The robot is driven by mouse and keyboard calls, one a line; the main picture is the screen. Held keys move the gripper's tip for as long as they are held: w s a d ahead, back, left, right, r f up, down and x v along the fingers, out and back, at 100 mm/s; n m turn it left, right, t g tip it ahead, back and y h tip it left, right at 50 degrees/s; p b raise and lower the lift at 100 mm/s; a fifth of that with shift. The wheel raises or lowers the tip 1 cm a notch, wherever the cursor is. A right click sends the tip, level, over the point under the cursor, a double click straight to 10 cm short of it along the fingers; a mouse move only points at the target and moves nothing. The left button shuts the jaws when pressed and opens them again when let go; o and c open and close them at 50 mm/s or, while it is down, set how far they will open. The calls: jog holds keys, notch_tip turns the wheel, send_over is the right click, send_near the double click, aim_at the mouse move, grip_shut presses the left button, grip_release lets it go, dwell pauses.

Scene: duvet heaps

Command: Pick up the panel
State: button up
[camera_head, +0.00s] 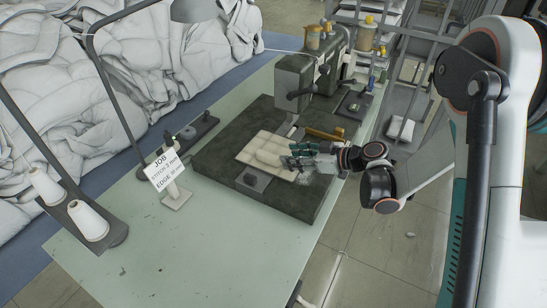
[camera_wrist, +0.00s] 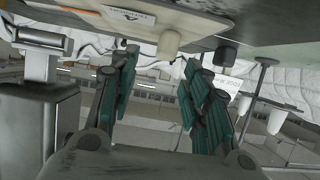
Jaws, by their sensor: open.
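The panel (camera_head: 257,149) is a cream quilted piece lying flat on the dark bed of the sewing machine. A raised, rounded cream part stands on it near my gripper. My gripper (camera_head: 290,155) is at the panel's right side, its teal fingers over or beside that edge; I cannot tell whether they touch it. In the wrist view the scene looks upside down. There my gripper (camera_wrist: 161,60) has its two fingers spread with nothing between them, and a cream labelled surface (camera_wrist: 125,17), likely the panel, shows at the top with a cream stub below it.
The sewing machine head (camera_head: 293,75) stands behind the panel. A job card (camera_head: 164,169) on a stand and thread cones (camera_head: 88,221) are to the left on the green table (camera_head: 215,255). White duvet heaps (camera_head: 150,60) lie beyond. The table's front is clear.

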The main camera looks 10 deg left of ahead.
aim_at(276, 157)
jog(key=shift+w+a+f, duration=0.2)
jog(key=shift+a+f, duration=0.05)
jog(key=shift+a, duration=0.3)
jog(key=x, duration=0.1)
jog(key=b+x, duration=0.1)
jog(key=x, duration=0.1)
jog(key=s+b+x, duration=0.1)
jog(key=shift+w+a+f, duration=0.15)
jog(key=shift+a+f, duration=0.15)
jog(key=shift+a, duration=0.05)
jog(key=shift+w+a+b, duration=0.15)
jog(key=shift+a+b, duration=0.15)
grip_shut()
